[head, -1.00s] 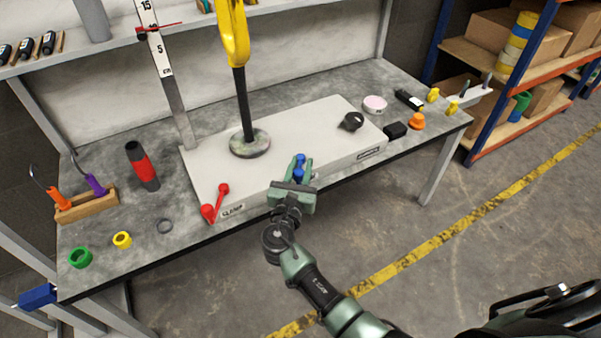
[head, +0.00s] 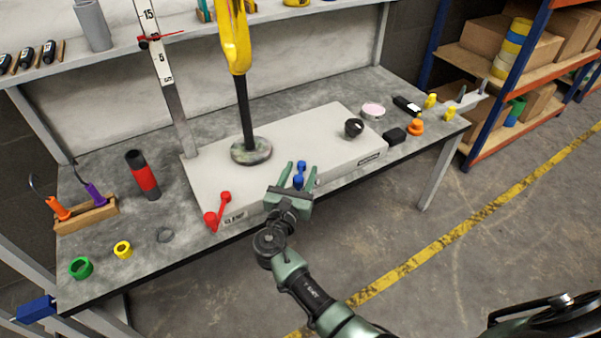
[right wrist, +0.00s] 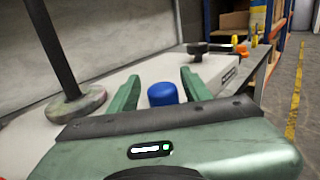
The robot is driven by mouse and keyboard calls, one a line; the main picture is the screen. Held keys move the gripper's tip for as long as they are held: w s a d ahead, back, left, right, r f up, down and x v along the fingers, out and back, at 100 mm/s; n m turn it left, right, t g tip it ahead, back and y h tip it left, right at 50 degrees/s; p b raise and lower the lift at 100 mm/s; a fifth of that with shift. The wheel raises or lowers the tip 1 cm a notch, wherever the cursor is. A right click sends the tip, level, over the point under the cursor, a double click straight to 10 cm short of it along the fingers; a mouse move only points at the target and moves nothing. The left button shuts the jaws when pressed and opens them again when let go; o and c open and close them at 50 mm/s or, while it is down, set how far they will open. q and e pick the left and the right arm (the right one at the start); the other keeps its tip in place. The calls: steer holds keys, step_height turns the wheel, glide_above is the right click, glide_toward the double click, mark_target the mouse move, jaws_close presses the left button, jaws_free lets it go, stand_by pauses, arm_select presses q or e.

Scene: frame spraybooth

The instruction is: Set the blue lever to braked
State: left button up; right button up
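The blue lever (head: 298,181) is on the front part of the pale grey panel box (head: 205,172) on the workbench. Its knob end points up and away from the front edge. My right gripper (head: 302,166) is open, with its green fingers spread on either side of the lever. In the right wrist view, the rounded blue lever end (right wrist: 163,94) sits between the two fingers with gaps on both sides. Any braked marking by the lever is hidden or too small to read. My left gripper is not in view.
A red lever (head: 217,212) is left of the blue one, above a label. A black knob (head: 354,127) sits on the box's right end. A yellow-handled post on a round base (head: 251,151) stands behind. The floor in front is clear.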

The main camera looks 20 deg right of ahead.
mark_target(296, 185)
steer(key=shift+s, duration=0.1)
steer(key=shift+s+a, duration=0.25)
steer(key=shift+s, duration=0.05)
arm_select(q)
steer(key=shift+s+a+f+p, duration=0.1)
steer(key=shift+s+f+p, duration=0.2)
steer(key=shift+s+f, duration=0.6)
arm_select(e)
steer(key=v, duration=0.7)
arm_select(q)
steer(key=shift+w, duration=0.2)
